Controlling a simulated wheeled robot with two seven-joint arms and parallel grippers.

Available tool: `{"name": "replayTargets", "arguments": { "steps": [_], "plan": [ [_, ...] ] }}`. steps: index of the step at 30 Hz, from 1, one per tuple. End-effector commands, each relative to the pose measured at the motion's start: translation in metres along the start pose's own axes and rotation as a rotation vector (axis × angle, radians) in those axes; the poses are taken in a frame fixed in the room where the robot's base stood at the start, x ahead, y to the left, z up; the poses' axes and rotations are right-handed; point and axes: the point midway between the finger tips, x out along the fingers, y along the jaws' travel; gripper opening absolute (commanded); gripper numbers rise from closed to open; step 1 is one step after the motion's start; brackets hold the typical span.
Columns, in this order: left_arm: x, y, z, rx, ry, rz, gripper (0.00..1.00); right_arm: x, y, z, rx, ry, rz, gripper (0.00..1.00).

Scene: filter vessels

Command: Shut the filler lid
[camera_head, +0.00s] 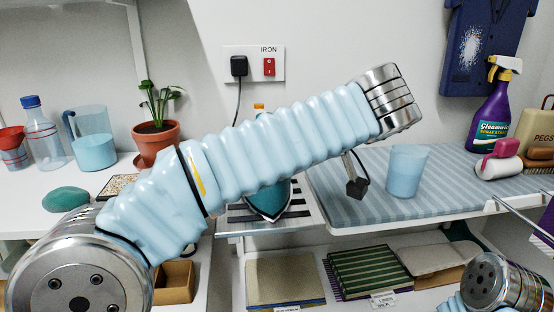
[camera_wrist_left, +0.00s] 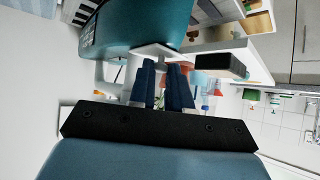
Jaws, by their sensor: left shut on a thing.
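The teal iron (camera_head: 268,204) stands on a striped rest, mostly hidden behind my left arm in the head view. In the left wrist view its teal body (camera_wrist_left: 140,22) fills the upper left. A pale flap, which looks like the filler lid (camera_wrist_left: 153,49), sticks out at the body's lower edge. My left gripper (camera_wrist_left: 163,68) has its two blue fingers close together at this flap, shut on it. How far the lid stands open is not clear. The head view hides the left fingers and the lid. My right gripper is out of view.
A blue cup (camera_head: 407,172) stands on the striped ironing board (camera_head: 450,190), right of my arm. A potted plant (camera_head: 156,138), a jug (camera_head: 93,140) and a bottle stand at left. A spray bottle (camera_head: 492,110) is at the back right. Folded cloths lie on the shelf below.

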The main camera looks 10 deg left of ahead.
Motion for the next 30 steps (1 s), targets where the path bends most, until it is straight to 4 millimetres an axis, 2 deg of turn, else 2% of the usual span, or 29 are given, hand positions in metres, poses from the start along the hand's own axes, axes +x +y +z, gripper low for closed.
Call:
{"name": "replayTargets", "arguments": {
  "steps": [7,8,12,23,30],
  "plan": [
    [0.001,0.001,0.002,0.004,-0.001,0.0,0.0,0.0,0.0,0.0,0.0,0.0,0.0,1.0],
    [0.001,0.001,0.002,0.003,-0.001,0.0,0.21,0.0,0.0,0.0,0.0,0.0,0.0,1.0],
    [0.001,0.001,0.001,0.002,0.0,0.0,0.42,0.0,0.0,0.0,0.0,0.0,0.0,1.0],
    [-0.003,0.001,0.001,0.001,0.0,0.001,0.44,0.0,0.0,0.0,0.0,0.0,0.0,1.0],
    [-0.04,0.002,0.002,0.003,0.001,0.002,0.44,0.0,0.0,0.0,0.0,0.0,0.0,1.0]
  ]
}}
